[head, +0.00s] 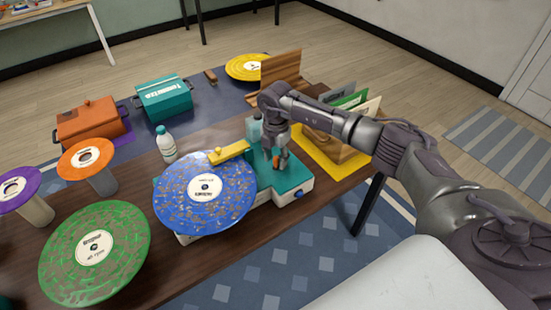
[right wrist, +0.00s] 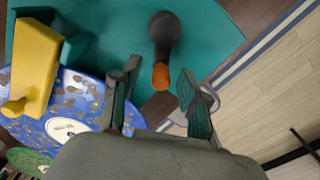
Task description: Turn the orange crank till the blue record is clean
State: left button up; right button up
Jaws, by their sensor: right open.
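The blue record (head: 205,188), speckled with brown patches, lies flat on a teal and white cleaning machine (head: 292,172). A yellow arm (head: 230,151) reaches over its edge; the yellow arm (right wrist: 32,65) and blue record (right wrist: 85,95) also show in the right wrist view. The orange crank tip (right wrist: 160,76) ends a dark handle over the teal top. My right gripper (head: 278,155) is above the machine, pointing down. In the right wrist view my right gripper (right wrist: 160,98) is open, with the orange tip seen between its fingers; contact is not clear. My left gripper is out of view.
A green record (head: 65,252) lies front left. Orange (head: 75,160) and purple (head: 12,192) records top stands. A white bottle (head: 166,146) stands close behind the blue record. Orange (head: 90,122) and teal (head: 163,97) boxes sit at the back; a record rack (head: 332,150) stands right.

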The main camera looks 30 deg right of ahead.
aim_at(275, 157)
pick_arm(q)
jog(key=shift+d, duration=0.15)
pick_arm(e)
notch_tip(275, 157, up, 11)
jog(key=shift+r, duration=0.2)
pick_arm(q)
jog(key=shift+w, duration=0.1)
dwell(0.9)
